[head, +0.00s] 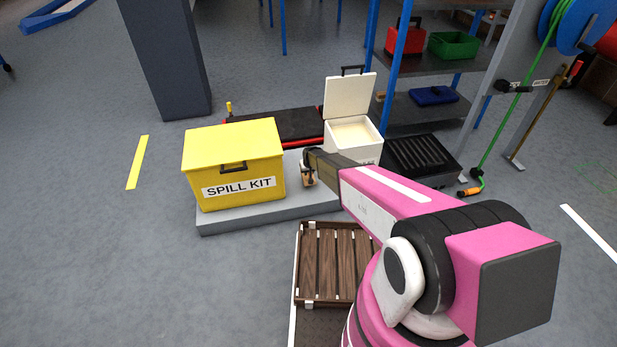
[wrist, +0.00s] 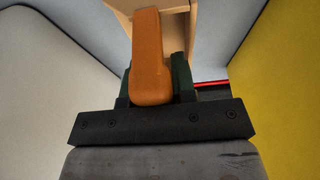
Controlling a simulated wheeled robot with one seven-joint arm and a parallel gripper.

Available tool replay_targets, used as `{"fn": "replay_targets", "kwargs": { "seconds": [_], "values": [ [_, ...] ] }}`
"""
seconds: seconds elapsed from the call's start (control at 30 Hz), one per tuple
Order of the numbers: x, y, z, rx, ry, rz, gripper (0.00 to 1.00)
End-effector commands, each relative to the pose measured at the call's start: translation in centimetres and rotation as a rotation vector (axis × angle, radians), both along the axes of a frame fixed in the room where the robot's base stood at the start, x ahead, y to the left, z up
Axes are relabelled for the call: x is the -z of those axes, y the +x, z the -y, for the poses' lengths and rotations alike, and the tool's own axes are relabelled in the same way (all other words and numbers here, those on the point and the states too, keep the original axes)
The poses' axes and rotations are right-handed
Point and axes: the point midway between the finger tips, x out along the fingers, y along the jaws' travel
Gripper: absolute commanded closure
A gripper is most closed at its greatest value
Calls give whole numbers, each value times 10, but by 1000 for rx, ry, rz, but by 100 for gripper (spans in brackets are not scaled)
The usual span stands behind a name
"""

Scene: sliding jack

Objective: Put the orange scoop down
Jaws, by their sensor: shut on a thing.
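The orange scoop (wrist: 152,60) shows in the wrist view, with its orange handle between the two dark green fingers of my gripper (wrist: 153,85). My gripper is shut on it. In the head view my gripper (head: 309,165) is mostly hidden behind my pink arm, between the yellow spill kit box and the white open bin, and I cannot make out the scoop there. A light wooden holder (wrist: 190,45) stands right behind the scoop in the wrist view; a small part of it shows in the head view (head: 309,178). I cannot tell whether the scoop touches it.
The yellow spill kit box (head: 232,160) stands left on a grey platform (head: 250,216). The white bin (head: 352,135) has its lid up. A dark slatted crate (head: 335,262) lies in front. Shelves (head: 440,65) with red and green containers stand behind. Floor at left is clear.

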Motion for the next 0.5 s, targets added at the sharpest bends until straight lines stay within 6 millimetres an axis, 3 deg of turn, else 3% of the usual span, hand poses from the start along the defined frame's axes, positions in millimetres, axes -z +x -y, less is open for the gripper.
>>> {"fn": "replay_targets", "kwargs": {
  "seconds": [0.3, 0.5],
  "values": [
    [36, 1, 0, 0, -1, 0, 100],
    [36, 0, 0, 0, -1, 1, 100]
  ]
}}
